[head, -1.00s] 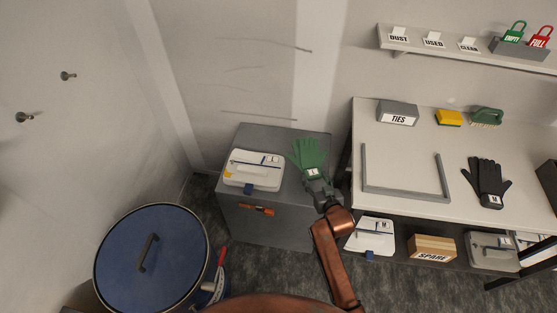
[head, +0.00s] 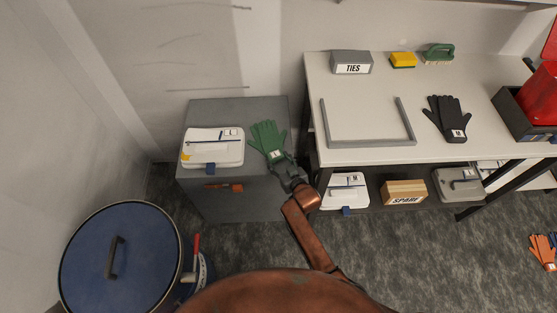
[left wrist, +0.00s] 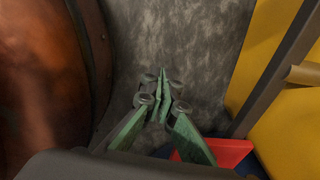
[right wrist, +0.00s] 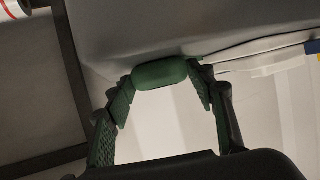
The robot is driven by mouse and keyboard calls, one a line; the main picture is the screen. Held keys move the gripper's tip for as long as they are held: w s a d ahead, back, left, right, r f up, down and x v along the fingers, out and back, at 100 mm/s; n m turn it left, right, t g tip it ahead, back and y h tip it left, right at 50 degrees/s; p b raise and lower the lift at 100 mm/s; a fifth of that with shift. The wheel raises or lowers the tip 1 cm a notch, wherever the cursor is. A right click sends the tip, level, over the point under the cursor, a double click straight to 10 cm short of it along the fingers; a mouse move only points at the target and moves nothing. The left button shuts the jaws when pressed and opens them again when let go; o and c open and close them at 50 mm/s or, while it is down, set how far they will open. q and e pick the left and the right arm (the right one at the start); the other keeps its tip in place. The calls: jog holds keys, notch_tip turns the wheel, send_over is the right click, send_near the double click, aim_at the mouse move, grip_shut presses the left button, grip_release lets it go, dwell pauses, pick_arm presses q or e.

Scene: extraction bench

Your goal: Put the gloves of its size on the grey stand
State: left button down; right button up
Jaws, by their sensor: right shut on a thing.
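My right gripper (head: 285,168) is shut on the green gloves (head: 267,138) and holds them over the right part of the grey stand (head: 238,112). In the right wrist view their green edge (right wrist: 160,73) sits between the fingers. Their white tag is too small to read surely. A white case (head: 213,152) marked L lies on the stand's left part. Black gloves (head: 446,118) marked M lie on the bench. Orange gloves (head: 543,252) lie at the far right, low down. My left gripper (left wrist: 163,85) shows only in its wrist view, its fingertips together and empty.
The bench (head: 470,85) carries a grey three-sided frame (head: 368,142), a TIES box (head: 351,62), a yellow sponge and a green brush. Its lower shelf holds another white case (head: 346,196) and a SPARE box (head: 404,193). A blue-lidded drum (head: 145,260) stands at left.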

jog(key=shift+r, duration=0.1)
jog(key=o, duration=0.7)
pick_arm(q)
jog(key=shift+s, duration=0.15)
pick_arm(e)
jog(key=o, duration=0.5)
pick_arm(q)
jog(key=r+p, duration=0.1)
jog(key=w+r+p, duration=0.1)
jog(key=p, duration=0.1)
jog(key=r+p, duration=0.1)
jog(key=r, duration=0.1)
jog(key=shift+w+a, duration=0.1)
jog(key=shift+w, duration=0.25)
pick_arm(e)
jog(key=v, duration=1.2)
pick_arm(q)
jog(key=shift+s, duration=0.2)
